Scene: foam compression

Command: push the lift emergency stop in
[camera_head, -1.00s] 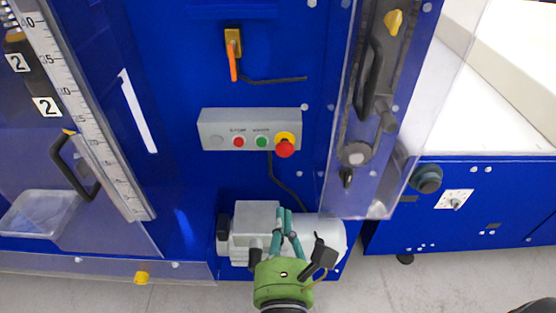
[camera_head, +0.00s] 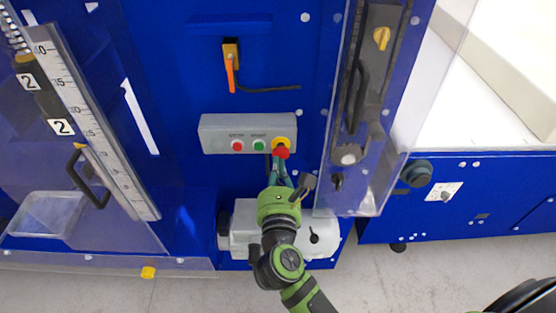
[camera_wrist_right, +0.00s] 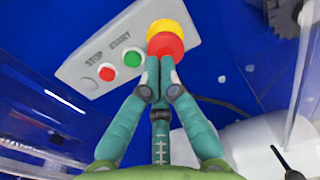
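The emergency stop is a red mushroom button (camera_head: 281,153) on a yellow base at the right end of a grey control box (camera_head: 215,146) on the blue machine. In the right wrist view the red button (camera_wrist_right: 165,44) shows at the top, just beyond my fingertips. My right gripper (camera_head: 279,166) is just below the button in the head view, its teal fingers pointing at it. In the right wrist view the gripper (camera_wrist_right: 158,62) has its fingertips together, with nothing seen between them. The tips overlap the button's lower edge; I cannot tell if they touch. My left gripper is not in view.
The box also has a red stop button (camera_head: 237,146) and a green start button (camera_head: 259,146). An orange-handled switch (camera_head: 230,68) is above. A grey-white motor (camera_head: 244,232) is below, behind my arm. A clear guard (camera_head: 347,195) stands to the right.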

